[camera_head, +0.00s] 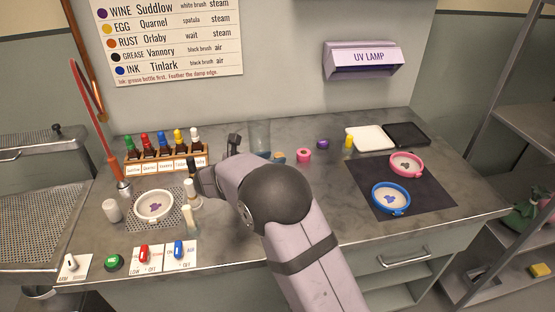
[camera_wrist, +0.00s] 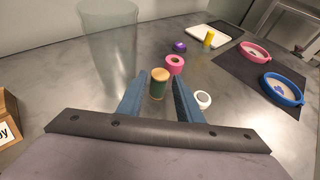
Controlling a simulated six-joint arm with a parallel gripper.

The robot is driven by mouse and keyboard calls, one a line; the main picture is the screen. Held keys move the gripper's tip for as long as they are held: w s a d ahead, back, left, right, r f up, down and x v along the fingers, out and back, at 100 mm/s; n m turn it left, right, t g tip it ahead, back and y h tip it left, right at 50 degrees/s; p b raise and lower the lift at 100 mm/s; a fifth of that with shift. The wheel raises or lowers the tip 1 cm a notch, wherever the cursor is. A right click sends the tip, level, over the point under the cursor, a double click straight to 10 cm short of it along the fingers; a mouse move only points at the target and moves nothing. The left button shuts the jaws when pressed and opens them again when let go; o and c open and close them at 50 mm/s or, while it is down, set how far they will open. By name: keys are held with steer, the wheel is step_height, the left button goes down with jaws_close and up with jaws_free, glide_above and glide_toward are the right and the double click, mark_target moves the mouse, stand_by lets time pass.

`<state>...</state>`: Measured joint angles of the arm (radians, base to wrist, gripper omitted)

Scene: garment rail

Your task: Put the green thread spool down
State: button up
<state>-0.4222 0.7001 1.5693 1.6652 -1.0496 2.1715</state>
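The green thread spool (camera_wrist: 158,88), with a tan top, stands upright between the two blue fingers of my gripper (camera_wrist: 158,92) in the wrist view. In the head view my arm hides most of the gripper; a small tan and green piece of the spool (camera_head: 279,158) shows beyond the arm. I cannot tell whether its base touches the worktop (camera_wrist: 125,125).
A pink spool (camera_wrist: 175,65) and a small white round thing (camera_wrist: 203,100) are close on the right. A clear glass (camera_wrist: 110,45) is at left. Purple (camera_head: 323,144) and yellow (camera_head: 349,141) items and blue (camera_head: 377,205) and pink (camera_head: 421,171) hoops lie farther right.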

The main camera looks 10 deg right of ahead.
steer(key=shift+o, duration=0.4)
steer(key=b+v, duration=0.1)
steer(key=v, duration=0.6)
steer(key=shift+s+a+r, duration=0.1)
steer(key=shift+s+r, duration=0.05)
steer(key=f+b, duration=0.1)
steer(key=w+d+f+b, duration=0.1)
steer(key=b, duration=0.1)
steer(key=shift+w+d+f+t+h+b, duration=0.15)
steer(key=shift+w+d+t+h+b, duration=0.1)
steer(key=shift+t+h+b, duration=0.2)
steer(key=shift+w+d, duration=0.1)
steer(key=shift+p+x, duration=1.3)
steer(key=shift+x, duration=2.2)
